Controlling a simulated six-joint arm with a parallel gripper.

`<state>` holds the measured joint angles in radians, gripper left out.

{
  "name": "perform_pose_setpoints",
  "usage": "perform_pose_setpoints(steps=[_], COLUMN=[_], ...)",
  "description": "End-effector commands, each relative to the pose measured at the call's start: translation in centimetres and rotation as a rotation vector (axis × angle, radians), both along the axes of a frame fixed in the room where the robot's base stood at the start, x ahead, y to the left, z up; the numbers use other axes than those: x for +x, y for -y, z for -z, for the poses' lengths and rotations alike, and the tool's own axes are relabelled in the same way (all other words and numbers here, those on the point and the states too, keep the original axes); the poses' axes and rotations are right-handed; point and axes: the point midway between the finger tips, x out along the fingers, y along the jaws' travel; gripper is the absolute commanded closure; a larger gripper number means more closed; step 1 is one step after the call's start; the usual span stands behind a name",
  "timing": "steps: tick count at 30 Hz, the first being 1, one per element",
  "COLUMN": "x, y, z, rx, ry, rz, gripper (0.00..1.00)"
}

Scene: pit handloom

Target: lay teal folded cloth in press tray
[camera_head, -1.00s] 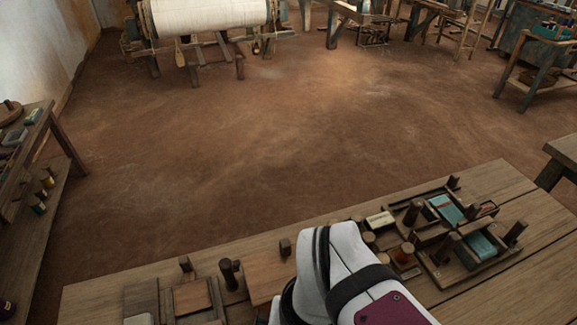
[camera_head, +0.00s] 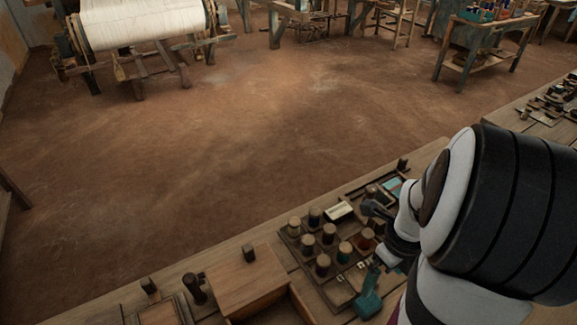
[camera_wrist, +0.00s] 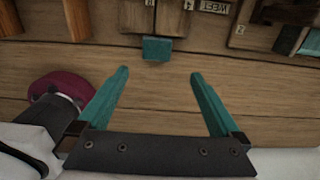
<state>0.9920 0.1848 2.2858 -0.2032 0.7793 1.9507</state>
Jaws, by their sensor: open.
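My gripper (camera_wrist: 157,92) has two teal fingers, spread apart with nothing between them, over bare bench planks in the wrist view. A small teal block-like piece (camera_wrist: 157,48) lies just beyond the fingertips, against a wooden rack; I cannot tell whether it is the folded cloth. Another flat teal piece (camera_wrist: 311,42) shows at the right edge, beside a wooden post. In the head view a teal cloth (camera_head: 393,185) lies in a wooden frame beyond my wrist. My arm hides much of that end of the bench, and I cannot make out the press tray there.
A rack of several spools (camera_head: 328,234) stands left of my gripper in the head view. A wooden box (camera_head: 245,285) and pegs are farther left on the bench. A loom (camera_head: 140,25) stands across the open brown floor. Another bench (camera_head: 545,115) is at right.

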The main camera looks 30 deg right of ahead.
Motion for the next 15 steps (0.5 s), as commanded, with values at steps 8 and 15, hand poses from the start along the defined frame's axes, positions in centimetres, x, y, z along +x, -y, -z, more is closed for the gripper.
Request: perform_pose_setpoints(steps=[8, 15], x=[0.0, 0.2], y=[-0.2, -0.8], z=[6.4, 10.6], rx=[0.004, 0.006], ry=[-0.002, -0.003], rz=[-0.004, -0.004], gripper=[0.0, 0.0])
